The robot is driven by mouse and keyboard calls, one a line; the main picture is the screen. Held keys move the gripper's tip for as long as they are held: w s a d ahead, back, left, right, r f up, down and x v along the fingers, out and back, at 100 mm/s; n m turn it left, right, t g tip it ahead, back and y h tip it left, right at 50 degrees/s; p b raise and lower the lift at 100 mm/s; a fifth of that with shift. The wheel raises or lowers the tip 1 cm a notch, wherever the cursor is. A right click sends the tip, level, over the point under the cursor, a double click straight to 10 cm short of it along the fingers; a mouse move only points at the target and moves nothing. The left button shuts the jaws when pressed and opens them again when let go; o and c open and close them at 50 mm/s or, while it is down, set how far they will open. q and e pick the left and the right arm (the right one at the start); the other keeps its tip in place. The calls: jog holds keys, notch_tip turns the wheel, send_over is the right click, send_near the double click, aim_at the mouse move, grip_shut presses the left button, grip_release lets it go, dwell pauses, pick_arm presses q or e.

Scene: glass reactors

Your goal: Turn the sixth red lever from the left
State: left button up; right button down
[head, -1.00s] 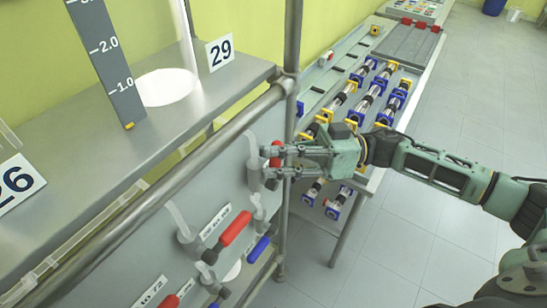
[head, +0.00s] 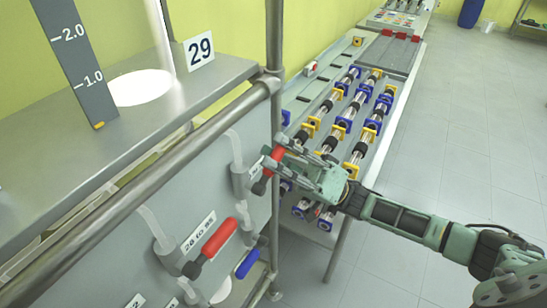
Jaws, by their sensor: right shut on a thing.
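A red lever (head: 277,154) sits on the grey panel near its right edge, below the "29" sign. It slants from a dark pivot at lower left up to the right. My right gripper (head: 272,165) is shut on this red lever, and its fingers hide part of the handle. Another red lever (head: 220,237) is lower left on the panel, beside a white label, with a similar slant and nothing touching it. Its dark pivot end points to the lower left. My left gripper is not in view.
A blue lever (head: 252,257) is below the second red one. A metal post (head: 274,60) and a rail (head: 150,195) frame the panel close to my right gripper. A bench (head: 400,62) with blue and yellow fittings stands behind. The floor at right is clear.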

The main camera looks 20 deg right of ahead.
jog(key=m+t+h, duration=0.1)
jog(key=m+t, duration=0.1)
jog(key=f+m+t, duration=0.1)
jog(key=m+t, duration=0.1)
jog(key=f+m+t+h+b, duration=0.1)
jog(key=m+t, duration=0.1)
jog(key=shift+w+d+f+m+h, duration=0.2)
jog(key=shift+d+m+h, duration=0.1)
jog(key=shift+d+m, duration=0.1)
jog(key=shift+f+m+t+h+b, duration=0.15)
jog(key=shift+f+m+t+h, duration=0.2)
jog(key=shift+m+t+h, duration=0.7)
jog(key=shift+f+m+t+h+b, duration=0.15)
jog(key=shift+f+m+t+h, duration=0.2)
jog(key=shift+m+t, duration=0.75)
jog(key=shift+f+m+g, duration=0.1)
jog(key=shift+m+g, duration=0.15)
jog(key=shift+m, duration=0.4)
jog(key=c, duration=1.6)
grip_release()
jog(key=shift+w, duration=0.1)
jog(key=v, duration=1.2)
